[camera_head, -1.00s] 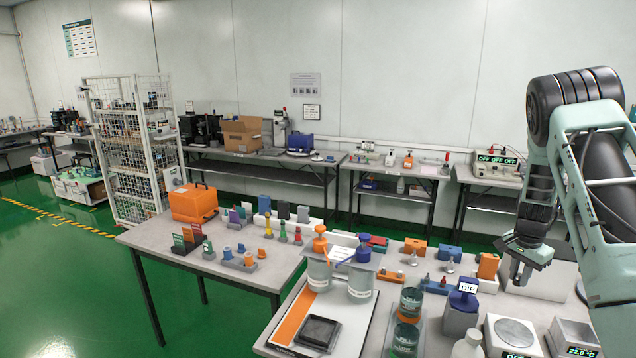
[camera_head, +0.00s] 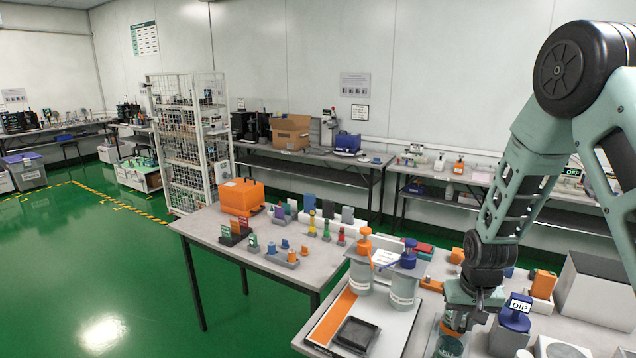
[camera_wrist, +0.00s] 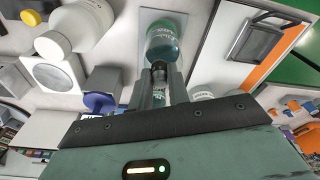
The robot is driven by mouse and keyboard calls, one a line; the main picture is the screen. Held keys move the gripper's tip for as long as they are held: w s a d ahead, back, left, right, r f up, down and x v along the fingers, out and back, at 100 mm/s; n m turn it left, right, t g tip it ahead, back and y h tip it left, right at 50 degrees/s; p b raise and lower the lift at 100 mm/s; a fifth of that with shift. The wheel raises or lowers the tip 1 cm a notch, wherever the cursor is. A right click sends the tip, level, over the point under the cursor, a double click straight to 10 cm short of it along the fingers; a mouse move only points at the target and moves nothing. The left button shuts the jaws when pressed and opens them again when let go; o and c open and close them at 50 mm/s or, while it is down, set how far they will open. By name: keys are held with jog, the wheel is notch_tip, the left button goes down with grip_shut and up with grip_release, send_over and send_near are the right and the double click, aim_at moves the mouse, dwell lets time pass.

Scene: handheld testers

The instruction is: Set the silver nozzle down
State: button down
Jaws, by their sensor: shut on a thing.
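My gripper (camera_head: 458,320) hangs low at the lower right in the head view, pointing down over a green glass jar (camera_head: 449,346). In the wrist view my gripper (camera_wrist: 160,80) is shut on a small silver-grey nozzle (camera_wrist: 159,72), held between the fingertips. The nozzle's end is at or just over the mouth of the green jar (camera_wrist: 166,45); I cannot tell whether it touches or is inside. In the head view the nozzle is hidden by the gripper.
Two lidded jars, one with an orange pump (camera_head: 364,250) and one with a blue top (camera_head: 408,260), stand left of the gripper. A blue DIP block (camera_head: 515,315) stands to its right. A white bottle (camera_wrist: 88,22) and black tray (camera_head: 357,335) are nearby.

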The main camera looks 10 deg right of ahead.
jog(key=a+n, duration=0.3)
jog(key=a, duration=0.6)
jog(key=shift+w+f+n, duration=0.35)
jog(key=shift+f+n, duration=0.05)
